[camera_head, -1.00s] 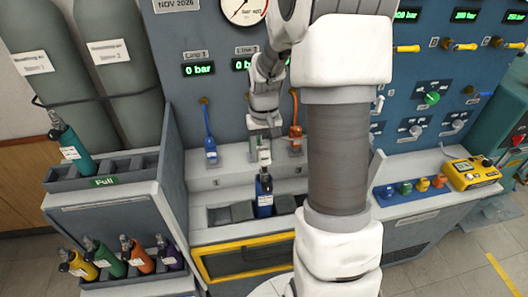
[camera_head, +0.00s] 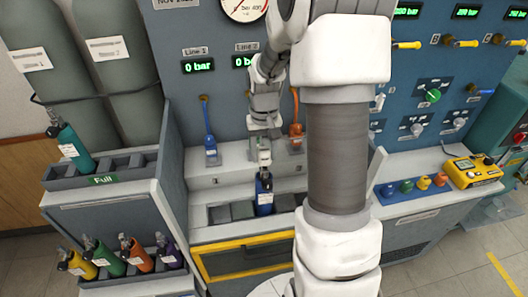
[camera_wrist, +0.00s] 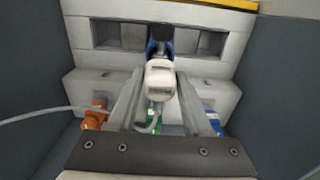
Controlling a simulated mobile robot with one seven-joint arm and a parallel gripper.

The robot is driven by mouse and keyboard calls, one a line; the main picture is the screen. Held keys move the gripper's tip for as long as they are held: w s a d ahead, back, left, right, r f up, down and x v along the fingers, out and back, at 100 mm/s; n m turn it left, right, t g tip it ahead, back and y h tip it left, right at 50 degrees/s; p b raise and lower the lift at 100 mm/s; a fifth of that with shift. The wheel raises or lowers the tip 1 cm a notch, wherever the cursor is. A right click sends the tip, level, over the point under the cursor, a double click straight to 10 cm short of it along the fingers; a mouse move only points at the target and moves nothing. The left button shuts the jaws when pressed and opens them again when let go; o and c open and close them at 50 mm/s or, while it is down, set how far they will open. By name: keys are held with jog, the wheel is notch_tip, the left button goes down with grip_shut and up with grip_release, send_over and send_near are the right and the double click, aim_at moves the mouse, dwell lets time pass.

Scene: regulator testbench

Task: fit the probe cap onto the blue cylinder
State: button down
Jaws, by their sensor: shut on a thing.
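The blue cylinder (camera_head: 264,205) stands in a slot of the bench's tray, its dark valve end up. In the wrist view its dark end (camera_wrist: 160,34) shows just past the fingertips, with a little blue beside it. My gripper (camera_head: 264,158) is above the cylinder, pointing down. In the wrist view my gripper (camera_wrist: 160,82) is shut on the white probe cap (camera_wrist: 160,80), which sits between the fingertips. The cap overlaps the cylinder in the wrist view. I cannot tell whether the two touch.
A blue connector (camera_head: 210,155) and an orange connector (camera_head: 296,140) hang on the panel either side of my gripper. Empty slots flank the cylinder. The rack at left holds a teal cylinder (camera_head: 75,148) above and several coloured ones below. A yellow meter (camera_head: 472,172) lies at right.

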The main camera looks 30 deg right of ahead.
jog(key=shift+f+b, duration=0.95)
jog(key=shift+f, duration=0.35)
jog(key=shift+c, duration=1.2)
grip_release()
notch_tip(320, 180, up, 17)
jog(key=shift+r, duration=0.2)
jog(key=s+a+r+n+t, duration=0.1)
jog(key=s+a+t, duration=0.1)
jog(key=s+a, duration=0.4)
jog(key=s+a+r+n+t, duration=0.2)
jog(key=s+a, duration=0.4)
jog(key=s, duration=0.6)
jog(key=shift+s+a+r+t, duration=0.2)
jog(key=shift+s+t, duration=0.15)
jog(key=shift+t, duration=0.45)
